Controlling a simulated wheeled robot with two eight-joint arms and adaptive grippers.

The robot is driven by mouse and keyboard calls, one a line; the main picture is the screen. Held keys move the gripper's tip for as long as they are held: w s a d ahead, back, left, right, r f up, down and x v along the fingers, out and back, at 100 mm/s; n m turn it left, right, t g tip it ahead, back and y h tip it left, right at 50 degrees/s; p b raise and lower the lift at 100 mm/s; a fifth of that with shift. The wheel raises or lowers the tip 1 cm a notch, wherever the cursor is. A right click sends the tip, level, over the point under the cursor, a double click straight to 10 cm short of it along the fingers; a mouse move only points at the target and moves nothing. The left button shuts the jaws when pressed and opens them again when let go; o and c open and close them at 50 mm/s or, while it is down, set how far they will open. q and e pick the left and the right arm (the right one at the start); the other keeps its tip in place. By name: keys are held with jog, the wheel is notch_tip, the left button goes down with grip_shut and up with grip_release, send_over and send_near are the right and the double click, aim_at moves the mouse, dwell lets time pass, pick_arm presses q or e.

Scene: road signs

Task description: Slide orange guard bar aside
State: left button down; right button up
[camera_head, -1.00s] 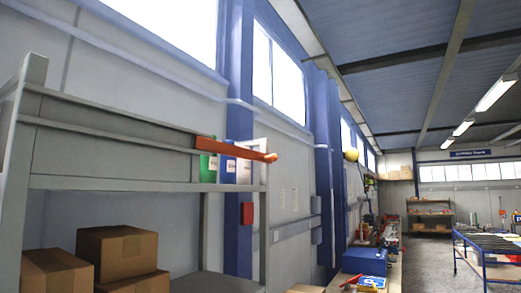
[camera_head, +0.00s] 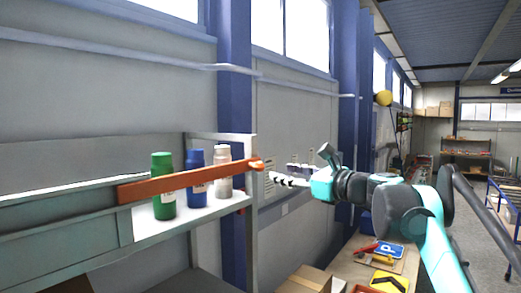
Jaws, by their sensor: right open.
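The orange guard bar (camera_head: 185,181) runs across the front of the upper shelf (camera_head: 190,222), in front of several bottles. Its rounded right end is near the shelf's right post. My right gripper (camera_head: 281,175) comes in from the right and is open. Its fingers point left toward the bar's right end, with a small gap visible between them in the picture; depth is hard to judge. Behind the bar stand a green bottle (camera_head: 162,168), a blue bottle (camera_head: 195,165) and a white bottle (camera_head: 223,155); the bar hides part of them. My left gripper is not in view.
A workbench at lower right holds a blue parking sign (camera_head: 388,250), a yellow sign (camera_head: 390,283) and a cardboard box (camera_head: 311,280). A blue wall column (camera_head: 235,90) rises behind the shelf. Floor shows at far right.

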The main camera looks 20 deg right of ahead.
aim_at(263, 168)
jog(key=w+a, duration=0.2)
jog(key=shift+a+r+p, duration=0.3)
jog(key=shift+a+r, duration=0.05)
jog(key=shift+r, duration=0.05)
jog(key=x, duration=0.4)
jog(key=shift+w+d+f+p, duration=0.2)
jog(key=shift+w+d+p, duration=0.05)
jog(key=shift+w+p, duration=0.2)
jog(key=shift+s+a, duration=0.15)
grip_shut()
